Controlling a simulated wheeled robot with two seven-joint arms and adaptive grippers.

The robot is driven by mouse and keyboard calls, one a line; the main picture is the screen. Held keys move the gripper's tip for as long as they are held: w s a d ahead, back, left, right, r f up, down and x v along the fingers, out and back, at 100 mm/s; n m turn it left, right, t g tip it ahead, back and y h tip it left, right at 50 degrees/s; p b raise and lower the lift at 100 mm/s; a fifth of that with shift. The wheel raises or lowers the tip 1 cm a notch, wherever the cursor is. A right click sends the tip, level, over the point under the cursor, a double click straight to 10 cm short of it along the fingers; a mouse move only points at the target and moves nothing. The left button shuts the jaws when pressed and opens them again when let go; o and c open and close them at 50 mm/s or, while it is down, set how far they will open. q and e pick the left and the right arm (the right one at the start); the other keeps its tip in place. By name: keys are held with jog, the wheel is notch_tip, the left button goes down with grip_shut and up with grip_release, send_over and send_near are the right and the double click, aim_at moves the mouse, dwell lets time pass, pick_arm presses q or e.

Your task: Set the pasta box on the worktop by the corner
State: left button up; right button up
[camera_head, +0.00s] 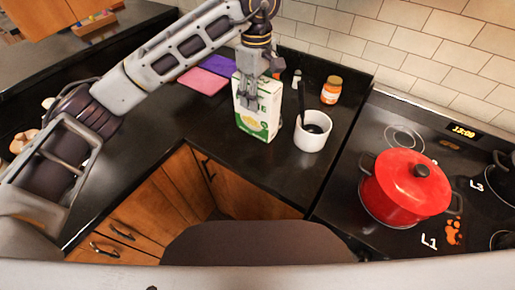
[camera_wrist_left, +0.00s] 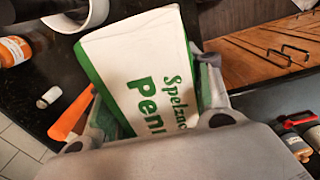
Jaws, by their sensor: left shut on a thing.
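The pasta box (camera_head: 258,112), white with green edges and green lettering, stands close to upright at the black worktop (camera_head: 180,130) by the corner. I cannot tell whether its base touches the worktop. My left gripper (camera_head: 252,92) comes down from above and is shut on the upper part of the box. In the left wrist view the box (camera_wrist_left: 142,70) fills the space between the fingers, with its printed face showing. My right gripper is not in view.
A white pot with a dark utensil (camera_head: 312,136) stands just right of the box. Pink and purple boards (camera_head: 203,79) lie to the left. A red pot (camera_head: 405,185) sits on the stove. The worktop left of the box is clear.

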aim_at(254, 121)
pick_arm(q)
jog(key=f, duration=0.3)
jog(key=f+p, duration=0.1)
jog(key=shift+s+a+f, duration=0.2)
jog(key=shift+a+f, duration=0.1)
jog(key=shift+a, duration=0.05)
jog(key=shift+f, duration=0.9)
jog(key=shift+f+p, duration=0.4)
jog(key=shift+f, duration=1.3)
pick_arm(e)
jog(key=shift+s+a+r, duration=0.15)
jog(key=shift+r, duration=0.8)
pick_arm(q)
jog(key=shift+f, duration=0.15)
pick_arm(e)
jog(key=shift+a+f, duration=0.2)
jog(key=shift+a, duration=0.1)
